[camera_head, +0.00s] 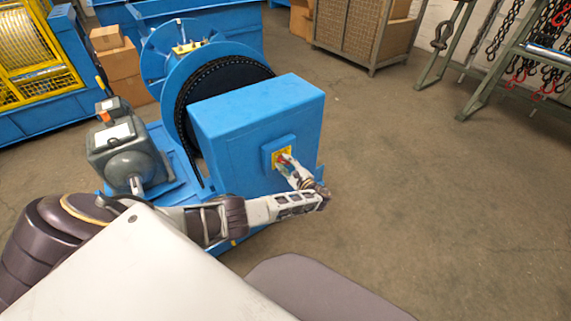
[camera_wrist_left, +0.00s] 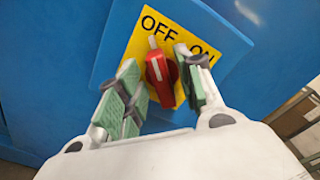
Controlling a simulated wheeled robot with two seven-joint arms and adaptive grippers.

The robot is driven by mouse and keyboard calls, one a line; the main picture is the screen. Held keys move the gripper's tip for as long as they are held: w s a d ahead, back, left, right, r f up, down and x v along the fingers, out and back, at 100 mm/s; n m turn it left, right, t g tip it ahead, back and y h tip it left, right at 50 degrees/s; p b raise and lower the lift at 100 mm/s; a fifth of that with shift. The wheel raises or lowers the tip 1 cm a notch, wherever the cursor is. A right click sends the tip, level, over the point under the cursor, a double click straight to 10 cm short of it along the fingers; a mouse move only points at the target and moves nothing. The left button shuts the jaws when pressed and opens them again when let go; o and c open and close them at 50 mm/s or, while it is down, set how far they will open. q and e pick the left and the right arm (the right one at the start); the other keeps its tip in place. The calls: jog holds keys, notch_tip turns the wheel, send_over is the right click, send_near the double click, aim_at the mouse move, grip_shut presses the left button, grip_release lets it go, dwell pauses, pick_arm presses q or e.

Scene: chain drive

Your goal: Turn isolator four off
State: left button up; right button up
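The isolator is a red rotary handle (camera_wrist_left: 161,76) with a white pointer on a yellow plate (camera_wrist_left: 139,47) marked OFF and ON. Its white pointer points up toward OFF in the left wrist view. The yellow plate (camera_head: 276,155) also shows on the blue box in the head view. My left gripper (camera_wrist_left: 163,92) has its green-padded fingers apart, one on each side of the red handle. Gaps show beside the handle, and I cannot see firm contact. The same gripper (camera_head: 287,167) reaches the plate in the head view and partly hides the handle. No isolator number is readable. My right gripper is out of view.
The blue box (camera_head: 257,112) stands before a large blue wheel with a chain (camera_head: 187,98). A grey motor (camera_head: 127,150) sits to its left. A yellow cage (camera_head: 27,55) and cartons (camera_head: 118,68) are behind. The floor to the right (camera_head: 420,180) is clear.

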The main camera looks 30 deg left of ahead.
pick_arm(q)
jog(key=v, duration=1.2)
dwell(0.4)
jog(key=shift+w+r, duration=0.1)
dwell(0.5)
